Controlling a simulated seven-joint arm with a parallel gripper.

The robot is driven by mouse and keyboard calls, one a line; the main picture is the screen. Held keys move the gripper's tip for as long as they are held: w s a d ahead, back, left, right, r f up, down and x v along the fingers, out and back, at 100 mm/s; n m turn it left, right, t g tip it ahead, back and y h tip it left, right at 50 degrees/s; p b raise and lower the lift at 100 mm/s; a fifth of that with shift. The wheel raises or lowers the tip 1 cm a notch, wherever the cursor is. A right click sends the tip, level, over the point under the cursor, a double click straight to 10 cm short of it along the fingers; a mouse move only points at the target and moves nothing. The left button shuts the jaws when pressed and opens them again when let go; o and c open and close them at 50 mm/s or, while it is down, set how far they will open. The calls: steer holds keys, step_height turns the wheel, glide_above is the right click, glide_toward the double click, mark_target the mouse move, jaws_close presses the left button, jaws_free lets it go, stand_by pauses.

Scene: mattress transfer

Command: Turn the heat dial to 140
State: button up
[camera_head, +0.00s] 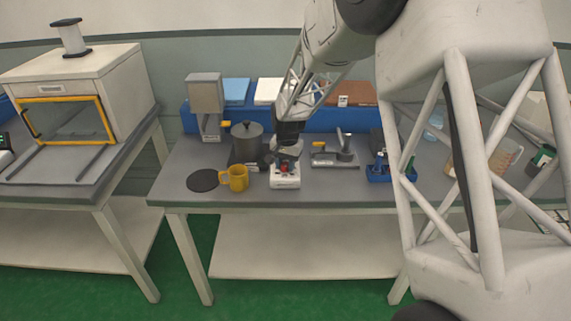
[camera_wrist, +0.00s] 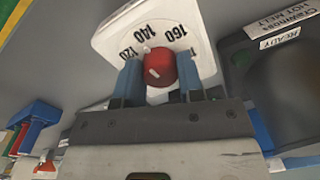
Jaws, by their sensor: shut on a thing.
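The red heat dial (camera_wrist: 158,66) sits on a white plate (camera_wrist: 110,38) printed with 120, 140 and 160. My gripper (camera_wrist: 160,72) is shut on the dial, with one blue finger on each side. A pale mark shows on the dial's face, toward its left side; the exact reading is hard to tell. In the head view, my gripper (camera_head: 286,152) is down at the white dial unit (camera_head: 285,183) near the table's front edge.
A yellow mug (camera_head: 235,179), dark disc (camera_head: 202,180) and grey pot (camera_head: 247,144) stand left of the dial unit. A grey tool with a yellow part (camera_head: 333,158) and a blue holder (camera_head: 380,174) lie to the right. A dark labelled unit (camera_wrist: 255,75) stands close beside the dial plate.

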mark_target(286, 165)
steer(key=shift+m, duration=1.1)
steer(key=o, duration=0.9)
steer(key=shift+r, duration=0.1)
steer(key=shift+s+d+r, duration=0.1)
steer(key=shift+d+r, duration=0.05)
steer(key=shift+r, duration=3.7)
